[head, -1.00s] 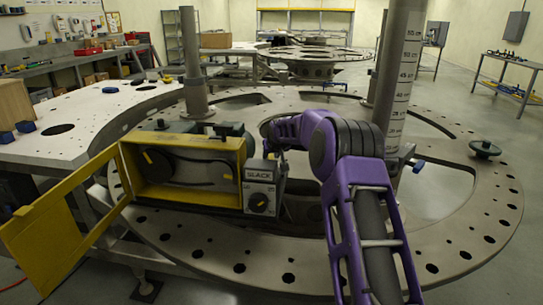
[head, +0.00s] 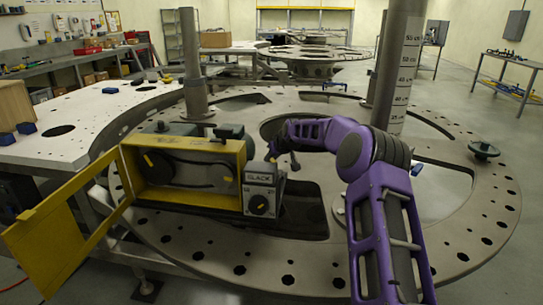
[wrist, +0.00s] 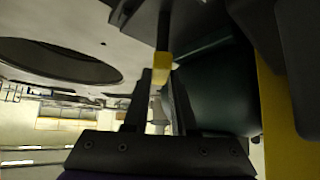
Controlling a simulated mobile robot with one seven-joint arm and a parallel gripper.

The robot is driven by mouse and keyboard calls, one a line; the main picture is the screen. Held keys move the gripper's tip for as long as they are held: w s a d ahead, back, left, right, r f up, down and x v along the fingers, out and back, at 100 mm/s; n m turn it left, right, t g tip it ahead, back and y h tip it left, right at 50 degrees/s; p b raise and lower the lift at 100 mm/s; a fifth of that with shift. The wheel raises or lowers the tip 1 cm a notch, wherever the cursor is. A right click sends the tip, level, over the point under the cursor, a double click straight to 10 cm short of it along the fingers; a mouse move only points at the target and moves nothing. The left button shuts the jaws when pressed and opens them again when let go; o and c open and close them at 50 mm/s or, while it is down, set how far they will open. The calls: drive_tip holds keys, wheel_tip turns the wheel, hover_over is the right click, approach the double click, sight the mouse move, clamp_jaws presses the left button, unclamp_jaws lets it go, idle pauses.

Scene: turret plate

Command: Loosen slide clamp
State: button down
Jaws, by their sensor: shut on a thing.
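The yellow-framed unit (head: 190,203) stands on the turret plate with its yellow door (head: 55,235) swung open to the left. A grey box marked SLACK (head: 262,180) with a black knob (head: 259,205) is at its right end. My gripper (head: 270,156) is behind this box, small and partly hidden in the head view. In the wrist view my gripper (wrist: 160,100) is shut on a dark lever with a yellow tip (wrist: 162,62), apparently the slide clamp's handle. A dark green rounded body (wrist: 212,85) is beside it. The clamp's body cannot be clearly made out.
The round turret plate (head: 440,235) has many holes and large cutouts. Two grey posts (head: 194,65) (head: 401,65) stand on it. A dark knob (head: 484,149) sits at the plate's right side. A yellow edge (wrist: 275,110) is close at right in the wrist view.

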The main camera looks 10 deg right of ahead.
drive_tip(key=n+y, duration=0.1)
drive_tip(key=n, duration=0.1)
drive_tip(key=n+g+y, duration=0.1)
drive_tip(key=n+y, duration=0.1)
drive_tip(key=shift+w+d+g, duration=0.15)
drive_tip(key=shift+g, duration=0.15)
drive_tip(key=shift+w+d+r+n+g+y, duration=0.1)
drive_tip(key=shift+w+n+g+y, duration=0.2)
drive_tip(key=shift+n, duration=0.5)
drive_tip(key=shift+s, duration=0.1)
drive_tip(key=shift+s+n+y, duration=0.1)
drive_tip(key=shift+n+y, duration=0.2)
drive_tip(key=shift+n, duration=0.2)
drive_tip(key=c, duration=0.7)
unclamp_jaws()
drive_tip(key=shift+s+g, duration=0.1)
drive_tip(key=shift+g, duration=0.2)
drive_tip(key=shift+d+b, duration=0.15)
drive_tip(key=shift+b, duration=0.35)
